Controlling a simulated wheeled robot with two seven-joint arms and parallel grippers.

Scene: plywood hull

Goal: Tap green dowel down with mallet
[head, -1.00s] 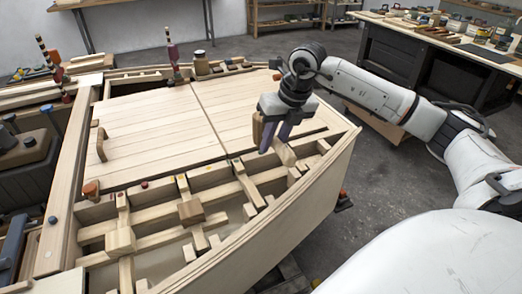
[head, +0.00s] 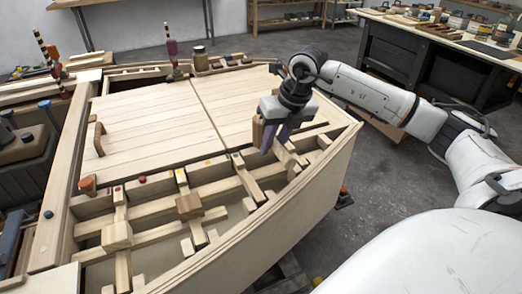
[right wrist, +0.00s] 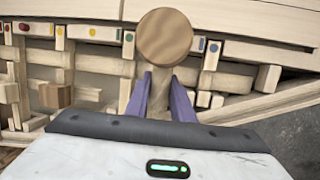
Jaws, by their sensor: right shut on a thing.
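My right gripper (head: 268,148) is shut on the handle of a wooden mallet. It holds the mallet above the front right part of the hull. In the right wrist view the mallet's round brown head (right wrist: 165,37) is beyond my purple fingers (right wrist: 160,98), with the handle between them. In that view, small green dots (right wrist: 129,37) show on the hull frame left of the mallet head, apart from it in the picture. I cannot tell how far any green dowel stands out. My left gripper is not in view.
The hull's planked deck (head: 150,135) lies behind the open frame bays. Wooden blocks (head: 117,235) sit on the cross pieces. An orange-brown peg (head: 88,184) stands at the deck's front left corner. A workbench (head: 420,60) stands at the back right. Bare floor lies right of the hull.

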